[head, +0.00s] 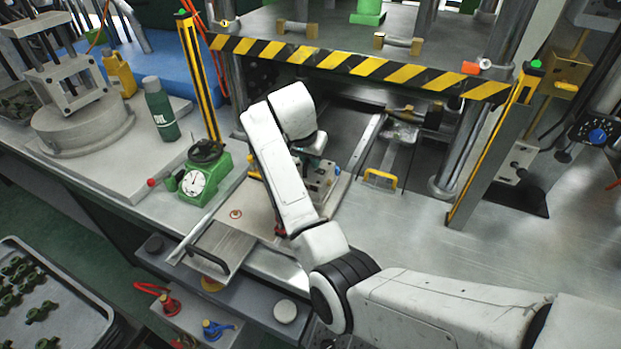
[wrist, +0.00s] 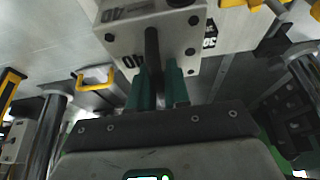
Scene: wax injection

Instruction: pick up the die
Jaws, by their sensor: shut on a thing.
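The die is a pale grey block with dark screw holes and a "40" marking. In the head view the die (head: 322,177) is partly hidden behind my arm, near the press opening. In the wrist view the die (wrist: 120,42) fills the upper middle, and a dark upright post stands out from it. My gripper (wrist: 157,72) has teal fingers on either side of this post and is shut on it. In the head view my gripper (head: 312,146) is mostly hidden by my wrist, just above the die. I cannot tell whether the die touches the surface beneath.
The press has a striped yellow-black bar (head: 360,67) across its front and steel columns. A yellow handle (head: 380,179) lies right of the die. A green dial gauge (head: 195,182) and an oil bottle (head: 161,108) stand left. The metal table at right is clear.

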